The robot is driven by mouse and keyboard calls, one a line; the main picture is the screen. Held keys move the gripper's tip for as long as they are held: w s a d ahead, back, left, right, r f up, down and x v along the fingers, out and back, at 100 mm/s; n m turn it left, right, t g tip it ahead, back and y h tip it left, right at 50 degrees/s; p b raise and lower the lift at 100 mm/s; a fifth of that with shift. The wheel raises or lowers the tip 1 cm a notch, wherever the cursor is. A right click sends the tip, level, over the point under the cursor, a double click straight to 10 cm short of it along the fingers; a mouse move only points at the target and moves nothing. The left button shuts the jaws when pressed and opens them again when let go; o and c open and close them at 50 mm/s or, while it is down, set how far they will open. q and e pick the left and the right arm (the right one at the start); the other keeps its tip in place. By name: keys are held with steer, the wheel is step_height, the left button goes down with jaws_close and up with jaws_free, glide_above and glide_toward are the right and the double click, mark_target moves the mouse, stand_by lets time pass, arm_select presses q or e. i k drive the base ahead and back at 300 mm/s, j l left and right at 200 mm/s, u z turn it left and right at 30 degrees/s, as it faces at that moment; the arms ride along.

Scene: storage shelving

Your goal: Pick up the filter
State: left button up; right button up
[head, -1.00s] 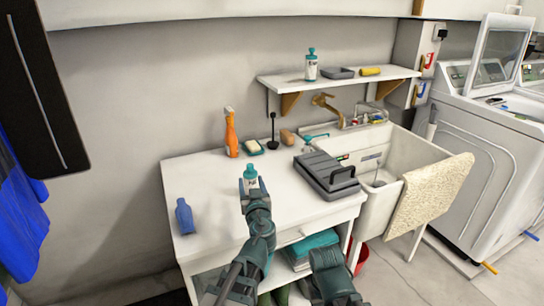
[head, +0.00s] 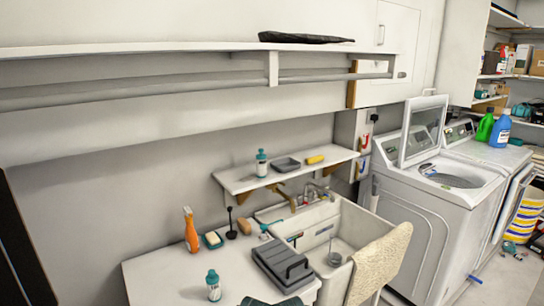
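I cannot tell for sure which thing is the filter. A dark grey flat box with a black handle (head: 284,264) lies on the white counter beside the sink. A small dark object (head: 427,169) lies on top of the washing machine by its open lid, too small to make out. A long black flat object (head: 305,38) lies on the high shelf. Neither gripper can be made out. Only a dark teal piece, perhaps mine, shows at the bottom edge below the grey box.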

mark_target(261, 159)
steer(key=u, duration=0.5)
steer(key=l+u, duration=0.1)
steer(key=u, duration=0.4)
steer(key=i+l+u, duration=0.1)
steer(key=u, duration=0.95)
steer(key=l+u, duration=0.15)
steer(key=u, duration=0.85)
steer(key=l+u, duration=0.1)
steer(key=u, duration=0.45)
steer(key=k+u, duration=0.1)
steer(key=u, duration=0.4)
steer(key=k+u, duration=0.4)
steer(key=k+j+u, duration=0.1)
steer(key=k+u, duration=0.3)
steer(key=k, duration=0.25)
steer(key=k+u, duration=0.1)
steer(key=u, duration=0.35)
steer(key=k+u, duration=0.1)
steer(key=u, duration=0.3)
steer(key=k, duration=0.15)
